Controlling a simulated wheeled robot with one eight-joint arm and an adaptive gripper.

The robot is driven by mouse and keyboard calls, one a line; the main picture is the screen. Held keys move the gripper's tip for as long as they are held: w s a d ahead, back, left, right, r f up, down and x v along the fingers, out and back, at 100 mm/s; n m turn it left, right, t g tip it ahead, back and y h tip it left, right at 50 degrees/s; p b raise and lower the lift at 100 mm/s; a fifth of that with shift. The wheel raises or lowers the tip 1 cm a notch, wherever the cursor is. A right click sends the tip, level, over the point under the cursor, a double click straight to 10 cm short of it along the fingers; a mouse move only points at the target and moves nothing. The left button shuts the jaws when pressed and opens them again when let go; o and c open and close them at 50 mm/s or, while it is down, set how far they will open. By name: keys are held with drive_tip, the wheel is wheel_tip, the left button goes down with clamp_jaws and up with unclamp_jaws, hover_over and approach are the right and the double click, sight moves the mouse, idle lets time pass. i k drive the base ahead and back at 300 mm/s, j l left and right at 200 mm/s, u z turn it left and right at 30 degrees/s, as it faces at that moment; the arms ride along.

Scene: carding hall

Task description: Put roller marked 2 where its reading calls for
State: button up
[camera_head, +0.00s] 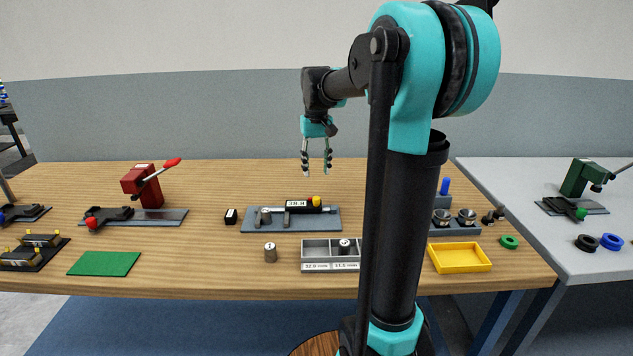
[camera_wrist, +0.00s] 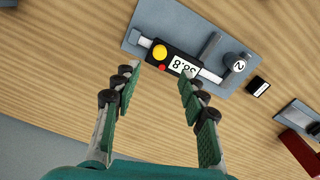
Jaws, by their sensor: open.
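The roller marked 2 (camera_wrist: 238,64) stands at the jaw end of a digital caliper (camera_wrist: 180,65) on a grey plate (camera_wrist: 142,18); whether the jaws touch it I cannot tell. In the head view, the roller (camera_head: 265,216) is small at the caliper's left end. The caliper's display (camera_head: 296,204) is lit, but its digits are too small to read surely. A grey two-compartment tray (camera_head: 330,267) has front labels, also hard to read. My gripper (camera_head: 317,172) is open and empty above and behind the caliper; its fingers (camera_wrist: 155,110) point toward the caliper in the wrist view.
One roller (camera_head: 270,252) stands on the table left of the tray; another (camera_head: 344,245) is in its right compartment. A small black block (camera_head: 231,216), green mat (camera_head: 104,263), yellow tray (camera_head: 460,258) and red-handled press (camera_head: 143,186) stand around. My arm hides part of the table.

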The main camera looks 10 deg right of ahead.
sight(266, 219)
drive_tip(key=k, duration=1)
